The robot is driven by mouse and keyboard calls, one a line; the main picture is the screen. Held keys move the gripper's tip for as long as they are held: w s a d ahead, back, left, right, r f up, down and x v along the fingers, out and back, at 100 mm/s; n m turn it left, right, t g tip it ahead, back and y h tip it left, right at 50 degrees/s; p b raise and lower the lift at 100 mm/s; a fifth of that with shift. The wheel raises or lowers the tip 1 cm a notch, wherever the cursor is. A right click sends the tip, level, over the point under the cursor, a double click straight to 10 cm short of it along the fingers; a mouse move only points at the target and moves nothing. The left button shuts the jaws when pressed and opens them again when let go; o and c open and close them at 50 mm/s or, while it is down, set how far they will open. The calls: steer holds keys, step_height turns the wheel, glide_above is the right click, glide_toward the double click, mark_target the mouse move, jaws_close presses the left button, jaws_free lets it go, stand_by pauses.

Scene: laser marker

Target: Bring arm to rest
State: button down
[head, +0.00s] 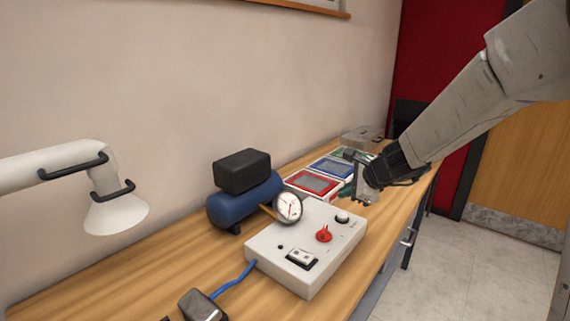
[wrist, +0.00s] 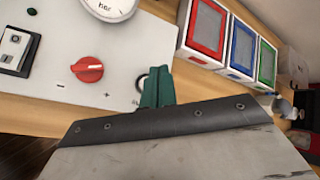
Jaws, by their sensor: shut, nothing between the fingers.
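My arm (head: 490,85) reaches in from the upper right in the head view. My gripper (head: 352,190) hangs above the bench, close to the right side of the white control box (head: 284,272). In the wrist view its green fingers (wrist: 156,88) are shut and empty, in front of the box's right edge. The box's red knob (head: 324,234) also shows in the wrist view (wrist: 88,70). I cannot tell whether the fingertips touch the box.
A blue compressor (head: 245,203) with a gauge (head: 288,207) stands behind the box. Red (head: 313,183), blue (head: 333,168) and green-framed units line the wall. A white fume hose (head: 60,160) hangs at left. Open floor (head: 440,260) lies right of the wooden bench (head: 140,270).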

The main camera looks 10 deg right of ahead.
steer(key=s+a+r+n+g+y, duration=0.1)
steer(key=s+a+n+g, duration=0.15)
steer(key=s+n, duration=0.5)
steer(key=s+a+r+n+g, duration=0.1)
steer(key=s+n+g, duration=0.35)
steer(key=s, duration=0.65)
steer(key=s+d+r+n+h, duration=0.2)
steer(key=s+d+n, duration=0.1)
steer(key=s, duration=0.7)
steer(key=s+d+r+n+h, duration=0.3)
steer(key=s+d+n, duration=0.1)
steer(key=s, duration=0.5)
steer(key=shift+s+n+t+h, duration=0.3)
steer(key=shift+s+n, duration=0.05)
steer(key=shift+n, duration=0.25)
steer(key=c, duration=2.1)
jaws_free()
steer(key=shift+c, duration=0.2)
